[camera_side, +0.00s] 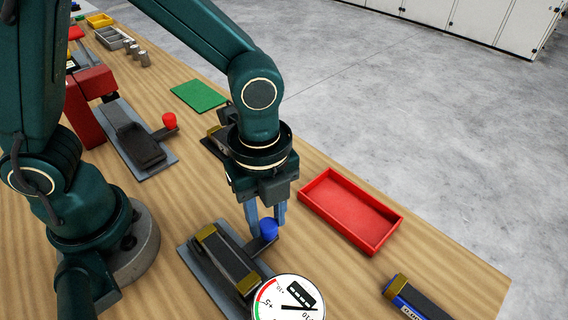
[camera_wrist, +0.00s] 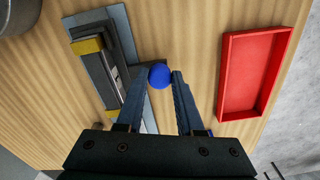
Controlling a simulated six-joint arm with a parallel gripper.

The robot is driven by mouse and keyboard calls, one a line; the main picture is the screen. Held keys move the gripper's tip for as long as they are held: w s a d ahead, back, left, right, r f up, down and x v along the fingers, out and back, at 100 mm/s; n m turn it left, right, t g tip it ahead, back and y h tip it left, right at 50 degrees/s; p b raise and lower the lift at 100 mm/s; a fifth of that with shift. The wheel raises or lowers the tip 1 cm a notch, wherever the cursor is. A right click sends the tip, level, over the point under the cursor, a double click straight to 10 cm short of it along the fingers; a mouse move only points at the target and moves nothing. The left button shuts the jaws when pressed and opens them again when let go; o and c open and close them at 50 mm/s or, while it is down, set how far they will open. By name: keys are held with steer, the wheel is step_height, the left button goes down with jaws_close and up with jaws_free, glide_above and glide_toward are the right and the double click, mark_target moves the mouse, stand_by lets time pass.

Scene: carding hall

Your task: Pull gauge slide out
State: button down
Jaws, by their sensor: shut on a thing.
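The gauge slide's blue knob (camera_side: 269,229) stands at the right side of a dark fixture with yellow end blocks (camera_side: 226,259). This fixture sits on a grey plate (camera_side: 190,254). My gripper (camera_side: 265,216) points down with its fingers shut on the knob. In the wrist view, the blue knob (camera_wrist: 160,75) sits between the fingertips of my gripper (camera_wrist: 160,70), and the fixture (camera_wrist: 105,68) lies to the left. A round dial (camera_side: 288,302) shows at the bottom of the side view, partly cut off. The slide's body beneath the knob is mostly hidden.
A red tray (camera_side: 387,239) lies empty to the right. A blue and yellow block (camera_side: 409,296) is near the table's right edge. A similar fixture with a red knob (camera_side: 169,120) and a green mat (camera_side: 199,95) are farther back. Bare wood lies between fixture and tray.

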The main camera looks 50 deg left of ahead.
steer(key=c, duration=0.8)
jaws_free()
steer(key=shift+a, duration=0.15)
steer(key=shift+r, duration=2.55)
steer(key=shift+w+a+r, duration=0.2)
steer(key=shift+w+r, duration=0.05)
steer(key=s+a+r+n+t, duration=0.1)
steer(key=a+r+n+t, duration=0.1)
steer(key=n, duration=0.5)
steer(key=s+a+r+n+t, duration=0.1)
steer(key=a+r+n, duration=0.1)
steer(key=a+n, duration=0.3)
steer(key=s+a+r+n+t, duration=0.2)
steer(key=a+n, duration=0.2)
steer(key=n, duration=0.5)
steer(key=shift+s+r+t, duration=0.1)
steer(key=shift+r+t, duration=0.05)
steer(key=shift+t, duration=0.15)
